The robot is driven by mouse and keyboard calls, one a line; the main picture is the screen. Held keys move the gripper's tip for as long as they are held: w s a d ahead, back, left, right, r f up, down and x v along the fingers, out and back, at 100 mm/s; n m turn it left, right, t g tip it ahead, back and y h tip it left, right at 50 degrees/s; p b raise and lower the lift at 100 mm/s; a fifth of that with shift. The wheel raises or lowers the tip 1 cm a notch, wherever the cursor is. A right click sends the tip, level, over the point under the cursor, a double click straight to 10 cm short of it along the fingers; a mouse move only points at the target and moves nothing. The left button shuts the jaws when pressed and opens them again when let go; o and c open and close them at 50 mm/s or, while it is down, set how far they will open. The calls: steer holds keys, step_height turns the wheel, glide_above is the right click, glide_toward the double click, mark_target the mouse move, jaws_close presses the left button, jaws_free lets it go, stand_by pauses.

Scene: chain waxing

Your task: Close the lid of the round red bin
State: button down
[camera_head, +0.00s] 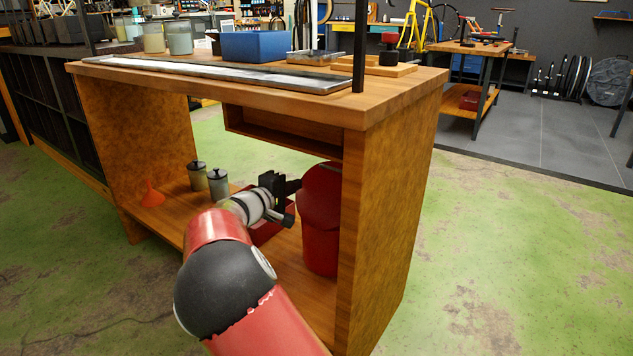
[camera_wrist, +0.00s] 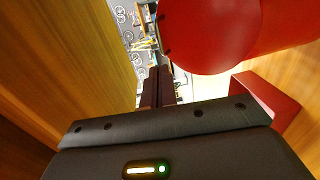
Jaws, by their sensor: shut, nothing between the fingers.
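The round red bin (camera_head: 319,250) stands on the low shelf of the wooden workbench, at its right end, partly hidden by the bench's right panel. Its rounded red lid (camera_head: 320,200) shows at the top and looks tilted up; how far it stands open I cannot tell. In the wrist view the lid's round face (camera_wrist: 208,38) fills the upper middle, with more of the red bin (camera_wrist: 288,22) to its right. My gripper (camera_head: 297,185) is shut and empty, at the left side of the lid. In the wrist view my fingertips (camera_wrist: 158,72) are beside the disc; contact is unclear.
A red open box (camera_head: 262,232) sits on the shelf left of the bin; it also shows in the wrist view (camera_wrist: 268,103). The benchtop (camera_head: 400,92) and side panel (camera_head: 385,210) enclose the space.

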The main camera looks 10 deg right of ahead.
steer(key=p, duration=0.1)
glide_above(323, 193)
steer(key=s, duration=0.1)
steer(key=shift+f, duration=0.7)
